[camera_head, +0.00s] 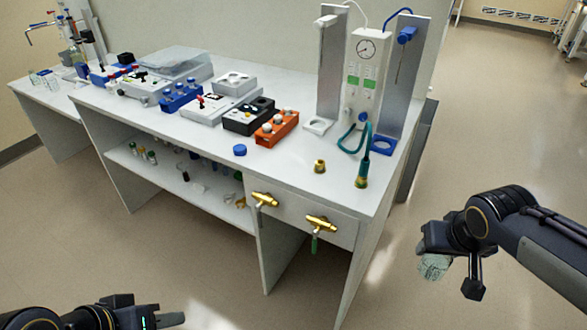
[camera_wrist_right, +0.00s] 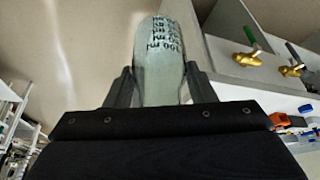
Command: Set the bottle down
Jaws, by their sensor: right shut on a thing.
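The bottle (camera_wrist_right: 158,75) is pale grey-green with dark volume markings. In the right wrist view it stands between the two fingers of my right gripper (camera_wrist_right: 160,88), which is shut on it. In the head view the bottle (camera_head: 433,268) hangs under my right gripper (camera_head: 432,250), over the floor to the right of the bench and apart from it. The hand hides part of the bottle. My left gripper (camera_head: 155,316) is at the bottom left edge, away from the bench, partly cut off; its finger gap is unclear.
The white bench (camera_head: 335,185) carries an orange rack (camera_head: 277,130), a blue cap (camera_head: 239,150), a small brass piece (camera_head: 319,166) and a gauge unit (camera_head: 366,75) with a green hose. Brass valves (camera_head: 320,223) stick out from its front. Its near right corner has some clear room.

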